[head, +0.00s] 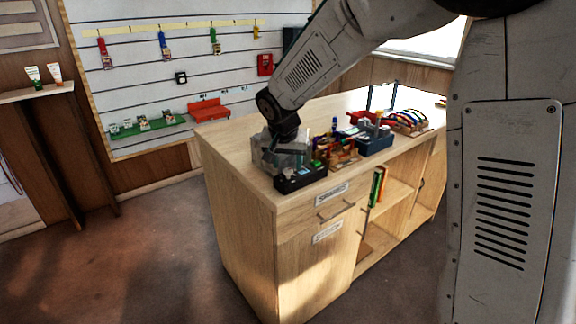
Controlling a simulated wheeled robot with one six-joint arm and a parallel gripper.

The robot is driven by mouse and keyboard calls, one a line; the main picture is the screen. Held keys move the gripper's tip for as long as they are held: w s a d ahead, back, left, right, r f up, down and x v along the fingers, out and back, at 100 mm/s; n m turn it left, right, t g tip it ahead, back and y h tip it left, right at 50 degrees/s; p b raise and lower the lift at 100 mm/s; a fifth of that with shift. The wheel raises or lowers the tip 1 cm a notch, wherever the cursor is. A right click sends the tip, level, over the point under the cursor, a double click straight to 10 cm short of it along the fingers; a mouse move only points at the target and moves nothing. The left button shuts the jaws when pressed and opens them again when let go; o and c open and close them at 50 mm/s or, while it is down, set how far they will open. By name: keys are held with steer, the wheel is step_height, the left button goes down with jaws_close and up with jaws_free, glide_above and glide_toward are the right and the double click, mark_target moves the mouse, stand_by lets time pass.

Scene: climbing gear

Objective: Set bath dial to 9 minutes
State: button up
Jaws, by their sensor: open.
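A grey, boxy thing (264,158), which looks like the bath, stands at the near left end of the wooden counter. My gripper (284,146) is low over this end of the counter, right at the grey box. It is open, and no held thing shows between its fingers. The fingers are small and overlap the box in the picture, so I cannot tell if they touch it. The dial and its setting cannot be made out.
A black tray (300,180) sits at the counter's front edge, close to my gripper. Colourful gear (335,150), a blue-grey bin (374,142) and a rack of curved coloured pieces (410,121) stand to the right. The counter's left end (228,142) is bare.

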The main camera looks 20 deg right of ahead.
steer(key=v, duration=0.5)
steer(key=shift+r, duration=0.3)
steer(key=shift+s, duration=0.1)
steer(key=s+d+r+n+g+y, duration=0.1)
steer(key=s+d+n, duration=0.1)
steer(key=s, duration=1.6)
steer(key=s+d+r+n+g+y, duration=0.1)
steer(key=s+d+n, duration=0.2)
steer(key=s, duration=1.4)
steer(key=shift+s+d+r+n+g, duration=0.15)
steer(key=shift+s+r+n+g, duration=0.05)
steer(key=shift+s+n+g, duration=0.15)
